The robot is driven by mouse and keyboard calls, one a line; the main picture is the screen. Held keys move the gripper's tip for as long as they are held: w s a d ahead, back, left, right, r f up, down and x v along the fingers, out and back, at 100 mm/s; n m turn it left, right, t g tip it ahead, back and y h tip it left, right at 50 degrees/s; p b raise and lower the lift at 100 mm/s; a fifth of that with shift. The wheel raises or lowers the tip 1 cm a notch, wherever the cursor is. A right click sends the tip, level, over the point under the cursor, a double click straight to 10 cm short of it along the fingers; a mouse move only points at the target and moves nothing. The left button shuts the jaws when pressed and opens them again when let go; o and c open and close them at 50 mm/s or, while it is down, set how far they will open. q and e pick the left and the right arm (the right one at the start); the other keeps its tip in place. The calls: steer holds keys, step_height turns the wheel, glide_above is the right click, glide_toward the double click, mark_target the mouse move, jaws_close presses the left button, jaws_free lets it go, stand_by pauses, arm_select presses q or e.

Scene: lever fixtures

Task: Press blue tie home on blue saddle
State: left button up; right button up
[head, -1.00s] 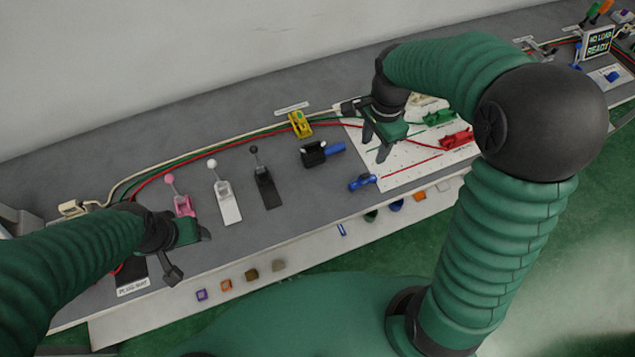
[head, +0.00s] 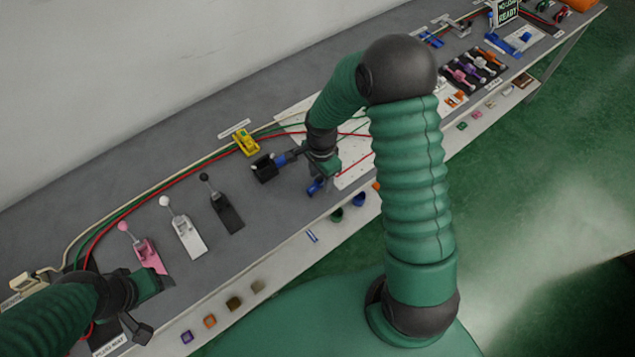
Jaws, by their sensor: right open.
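A small blue piece (head: 316,187) lies at the front of the bench, by the left edge of the white board. I cannot tell whether it is the blue tie, the blue saddle or both together. My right gripper (head: 322,178) is open just above it, and its fingers partly hide it. I cannot tell whether they touch it. A black block (head: 264,167) with a blue handle (head: 284,159) stands to the left, close to my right wrist. My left gripper (head: 148,303) looks open and empty at the bench's left front, beside the pink lever.
Pink (head: 147,252), white (head: 184,236) and black (head: 224,214) levers stand left of the block. A yellow clamp (head: 246,142) sits on the cables behind. My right arm hides much of the white board (head: 356,172). Small coloured blocks line the lower front ledge.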

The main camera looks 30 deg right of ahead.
steer(key=shift+d+f, duration=0.25)
steer(key=shift+f, duration=0.35)
steer(key=shift+w+d+f, duration=0.15)
steer(key=shift+d+f, duration=0.05)
steer(key=shift+d, duration=0.2)
steer(key=shift+c, duration=0.7)
steer(key=shift+a+r, duration=0.2)
steer(key=shift+a, duration=0.25)
jaws_close()
